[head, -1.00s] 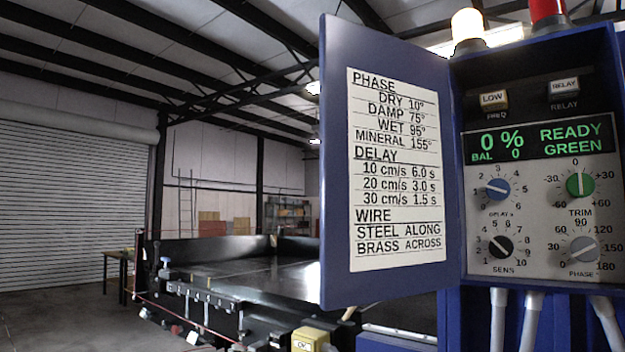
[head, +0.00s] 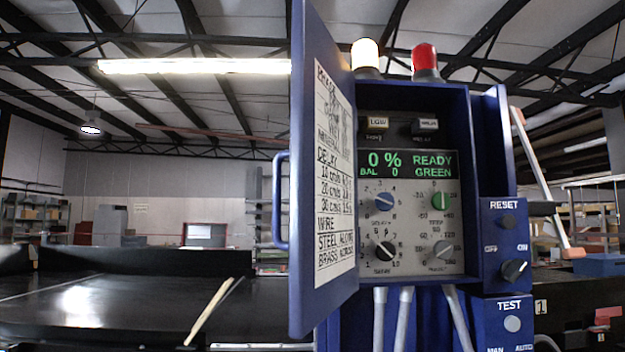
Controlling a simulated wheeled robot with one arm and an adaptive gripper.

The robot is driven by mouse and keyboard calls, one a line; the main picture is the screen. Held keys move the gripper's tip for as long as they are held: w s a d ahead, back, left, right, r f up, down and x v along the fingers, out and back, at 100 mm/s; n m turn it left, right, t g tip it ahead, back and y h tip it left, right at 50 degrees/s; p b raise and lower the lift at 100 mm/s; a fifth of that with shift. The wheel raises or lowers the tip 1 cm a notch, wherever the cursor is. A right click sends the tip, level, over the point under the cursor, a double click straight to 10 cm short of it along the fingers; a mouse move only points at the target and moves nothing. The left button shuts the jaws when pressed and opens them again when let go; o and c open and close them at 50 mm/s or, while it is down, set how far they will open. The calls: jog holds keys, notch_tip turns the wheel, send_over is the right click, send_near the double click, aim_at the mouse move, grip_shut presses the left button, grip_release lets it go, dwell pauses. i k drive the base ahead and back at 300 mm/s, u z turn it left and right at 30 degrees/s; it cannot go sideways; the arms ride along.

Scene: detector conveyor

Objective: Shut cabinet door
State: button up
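The blue cabinet (head: 467,130) stands right of centre in the head view, with its control panel (head: 412,215) exposed. The panel shows "0 %" and "READY GREEN" above several knobs. The cabinet door (head: 297,235) is open, hinged on the cabinet's left side and swung out towards me, so I see it at a steep angle. A printed label sheet (head: 335,180) is on its inner face. A blue loop handle (head: 279,200) sticks out to the left from its outer face. My gripper is not in view.
A white lamp (head: 366,53) and a red lamp (head: 425,60) stand on top of the cabinet. Blue switch boxes (head: 500,320) with RESET and TEST controls sit at its right. A dark conveyor bed (head: 110,310) fills the lower left. Pale conduits (head: 404,318) hang below the panel.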

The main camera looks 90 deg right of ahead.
aim_at(323, 243)
jog(key=z, duration=3.05)
jog(key=k, duration=1.15)
jog(key=u, duration=1.4)
jog(key=i, duration=1.15)
jog(key=z, duration=0.8)
